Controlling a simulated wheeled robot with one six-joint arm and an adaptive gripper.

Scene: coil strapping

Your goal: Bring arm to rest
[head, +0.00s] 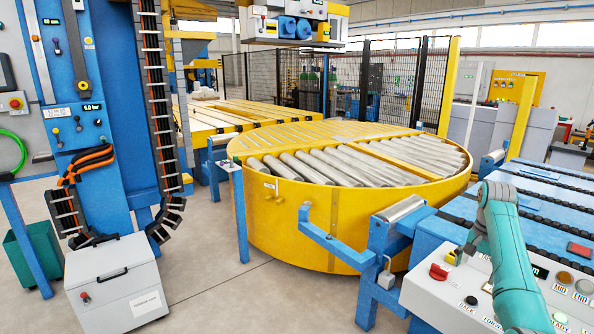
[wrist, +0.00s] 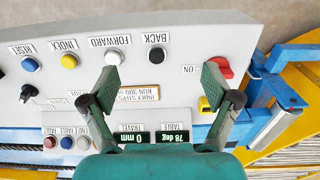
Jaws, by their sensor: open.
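My gripper (wrist: 160,82) is open and empty in the wrist view, its two dark green fingers wide apart over the grey control panel (wrist: 240,42). The panel appears upside down there, with a white FORWARD button (wrist: 114,57), a black BACK button (wrist: 157,54), a red ON switch (wrist: 218,68) and a display (wrist: 133,138) reading 78 deg and 0 mm. No contact with a button shows. In the head view my teal arm (head: 508,262) reaches over the panel (head: 425,298) at the lower right; the fingers cannot be made out there.
A round yellow turntable (head: 290,222) with steel rollers stands in the middle. A blue conveyor (head: 560,200) lies behind the panel at right. A blue bracket with a padlock (head: 386,277) stands beside the panel. A grey box (head: 115,285) is at left; the floor between is clear.

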